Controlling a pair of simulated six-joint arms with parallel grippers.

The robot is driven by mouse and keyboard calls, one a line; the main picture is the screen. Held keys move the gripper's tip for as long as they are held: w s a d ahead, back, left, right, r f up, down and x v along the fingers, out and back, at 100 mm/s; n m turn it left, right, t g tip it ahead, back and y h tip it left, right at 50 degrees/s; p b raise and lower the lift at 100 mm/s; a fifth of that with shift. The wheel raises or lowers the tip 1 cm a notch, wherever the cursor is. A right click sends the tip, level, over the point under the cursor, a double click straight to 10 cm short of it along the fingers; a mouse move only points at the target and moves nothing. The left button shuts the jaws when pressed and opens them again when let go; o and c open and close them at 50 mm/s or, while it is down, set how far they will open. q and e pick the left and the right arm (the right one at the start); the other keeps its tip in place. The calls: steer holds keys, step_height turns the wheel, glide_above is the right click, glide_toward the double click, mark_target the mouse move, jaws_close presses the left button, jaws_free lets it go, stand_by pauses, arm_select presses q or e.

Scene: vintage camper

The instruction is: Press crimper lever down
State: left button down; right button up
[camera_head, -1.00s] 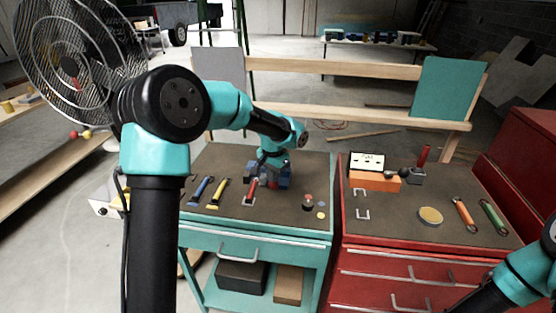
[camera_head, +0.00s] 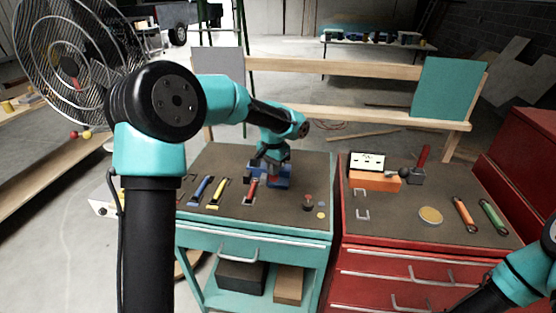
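I cannot tell for certain which item is the crimper. A blue vise-like device (camera_head: 283,182) stands on the teal cart's dark top, partly hidden by my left gripper. My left gripper (camera_head: 268,162) points down just above it; its fingers are too small to tell whether they are open or shut. A short red handle (camera_head: 251,186) lies in front of the blue device. My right gripper is out of view; only part of my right arm shows at lower right.
The teal cart (camera_head: 240,238) also holds a blue tool (camera_head: 201,191), a yellow tool (camera_head: 216,193) and a red-topped button (camera_head: 308,202). The red cabinet (camera_head: 400,268) holds an orange box (camera_head: 374,181), a round tin (camera_head: 430,215), and orange and green tools. A gap separates them.

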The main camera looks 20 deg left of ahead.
arm_select(q)
steer(key=shift+r, duration=0.85)
step_height(320, 180, up, 9)
stand_by(0.9)
steer(key=shift+a, duration=0.15)
